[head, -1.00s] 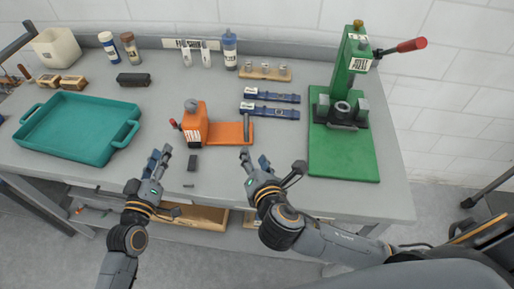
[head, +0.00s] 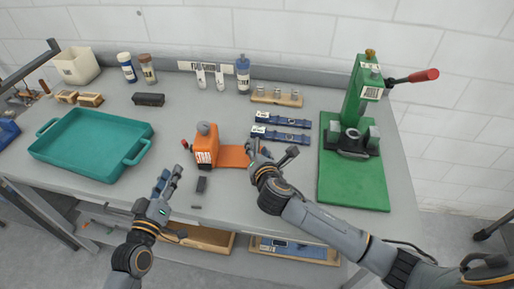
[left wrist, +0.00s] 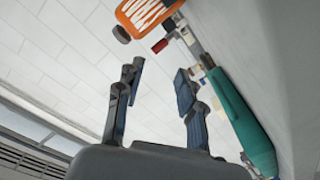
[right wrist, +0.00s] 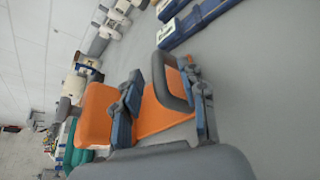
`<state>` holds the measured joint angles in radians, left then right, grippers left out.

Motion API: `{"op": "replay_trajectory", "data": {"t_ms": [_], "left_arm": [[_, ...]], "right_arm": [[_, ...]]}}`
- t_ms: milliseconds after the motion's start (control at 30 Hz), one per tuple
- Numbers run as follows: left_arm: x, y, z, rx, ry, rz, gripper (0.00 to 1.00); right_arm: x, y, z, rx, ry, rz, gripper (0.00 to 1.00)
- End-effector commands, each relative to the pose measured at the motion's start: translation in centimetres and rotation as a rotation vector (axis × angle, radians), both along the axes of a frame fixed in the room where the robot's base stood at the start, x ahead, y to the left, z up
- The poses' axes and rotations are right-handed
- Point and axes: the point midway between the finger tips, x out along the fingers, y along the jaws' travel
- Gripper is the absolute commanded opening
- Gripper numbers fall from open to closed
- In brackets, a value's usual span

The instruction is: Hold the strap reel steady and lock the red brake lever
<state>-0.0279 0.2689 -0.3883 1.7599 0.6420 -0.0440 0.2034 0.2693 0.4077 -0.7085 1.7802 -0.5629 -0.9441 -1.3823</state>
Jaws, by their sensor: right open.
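The strap reel is an orange body (head: 207,151) with a white label and a grey knob, on an orange base plate (head: 234,157). The small red brake lever (head: 185,144) sticks out from its left side. In the left wrist view the lever (left wrist: 160,46) shows beside the labelled body (left wrist: 148,12). My left gripper (head: 168,180) is open and empty, in front of the reel and a little left. My right gripper (head: 254,150) is open at the plate's right end. In the right wrist view its fingers (right wrist: 165,100) stand either side of a grey arched handle (right wrist: 170,82); contact is unclear.
A teal tray (head: 45,150) stands left. A small dark block (head: 201,185) lies in front of the reel. A green press (head: 355,190) with a red-tipped handle stands right. Bottles and a sample rack (head: 277,98) line the back.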

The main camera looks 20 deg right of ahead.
Motion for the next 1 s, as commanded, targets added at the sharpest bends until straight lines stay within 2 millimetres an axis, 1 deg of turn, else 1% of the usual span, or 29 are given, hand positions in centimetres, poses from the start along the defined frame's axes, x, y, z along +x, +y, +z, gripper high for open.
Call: {"op": "replay_trajectory", "data": {"t_ms": [133, 400, 433, 467, 500, 567, 600, 633, 800, 833, 867, 900, 1000], "left_arm": [[0.0, 0.0, 0.0, 0.0, 0.0, 0.0, 0.38], [0.0, 0.0, 0.0, 0.0, 0.0, 0.0, 0.38], [0.0, 0.0, 0.0, 0.0, 0.0, 0.0, 0.38], [0.0, 0.0, 0.0, 0.0, 0.0, 0.0, 0.38], [0.0, 0.0, 0.0, 0.0, 0.0, 0.0, 0.38], [0.0, 0.0, 0.0, 0.0, 0.0, 0.0, 0.38], [0.0, 0.0, 0.0, 0.0, 0.0, 0.0, 0.38], [0.0, 0.0, 0.0, 0.0, 0.0, 0.0, 0.38], [0.0, 0.0, 0.0, 0.0, 0.0, 0.0, 0.38], [0.0, 0.0, 0.0, 0.0, 0.0, 0.0, 0.34], [0.0, 0.0, 0.0, 0.0, 0.0, 0.0, 0.28], [0.0, 0.0, 0.0, 0.0, 0.0, 0.0, 0.19], [0.0, 0.0, 0.0, 0.0, 0.0, 0.0, 0.0]], "right_arm": [[0.82, -0.03, -0.22, 0.002, -0.001, 0.0, 0.42], [0.93, -0.05, -0.3, 0.001, 0.0, 0.001, 0.42], [0.93, -0.06, -0.3, 0.001, 0.0, 0.001, 0.4], [0.92, -0.05, -0.31, 0.001, 0.0, 0.001, 0.34], [0.92, -0.05, -0.31, 0.001, 0.0, 0.001, 0.25], [0.91, -0.05, -0.3, 0.001, 0.0, 0.001, 0.13], [0.91, -0.06, -0.31, 0.001, 0.0, 0.001, 0.05], [0.91, -0.06, -0.31, 0.001, 0.0, 0.001, 0.0], [0.9, -0.07, -0.33, 0.001, 0.001, 0.0, 0.0], [0.9, -0.07, -0.33, 0.001, 0.001, 0.0, 0.0], [0.9, -0.07, -0.33, 0.001, 0.001, 0.0, 0.0], [0.9, -0.08, -0.33, 0.001, 0.001, 0.0, 0.0], [0.89, -0.08, -0.35, 0.001, 0.001, 0.0, 0.0]]}}
